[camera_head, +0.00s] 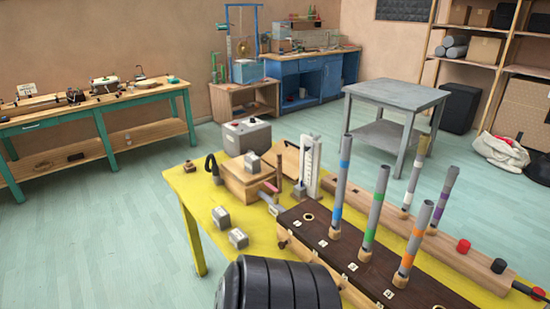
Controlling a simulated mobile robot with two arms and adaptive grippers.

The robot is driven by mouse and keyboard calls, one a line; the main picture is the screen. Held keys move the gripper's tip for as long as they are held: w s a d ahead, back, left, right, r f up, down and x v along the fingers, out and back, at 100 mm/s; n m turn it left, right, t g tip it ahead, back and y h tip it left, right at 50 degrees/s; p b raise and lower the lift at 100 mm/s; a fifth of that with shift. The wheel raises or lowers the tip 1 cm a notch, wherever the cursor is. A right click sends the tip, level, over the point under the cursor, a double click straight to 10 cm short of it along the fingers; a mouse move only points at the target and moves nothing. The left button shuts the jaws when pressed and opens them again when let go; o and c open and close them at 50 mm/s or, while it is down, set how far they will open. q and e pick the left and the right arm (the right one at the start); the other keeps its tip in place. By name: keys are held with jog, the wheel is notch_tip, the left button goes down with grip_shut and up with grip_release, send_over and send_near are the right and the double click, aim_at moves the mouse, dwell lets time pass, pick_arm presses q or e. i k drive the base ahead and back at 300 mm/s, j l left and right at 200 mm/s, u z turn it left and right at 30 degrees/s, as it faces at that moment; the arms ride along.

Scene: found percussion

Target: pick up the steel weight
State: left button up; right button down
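Several small grey metal blocks that look like steel weights are on the yellow table (198,229). One block (221,217) sits near the table's left edge. A second block (238,238) sits just to its right and nearer to me. Another similar grey block (252,161) is on a wooden box (243,183) farther back. I cannot tell which of them is the steel weight of the task. Neither of my grippers is in view.
A dark wooden board (318,246) with upright grey tubes (341,188) bearing coloured bands fills the table's middle. A second wooden rail with tubes lies behind it. A grey box (246,136) and a white upright gauge (309,166) stand at the back. Floor is clear to the left.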

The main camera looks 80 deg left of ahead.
aim_at(252, 163)
jog(key=u, duration=1.65)
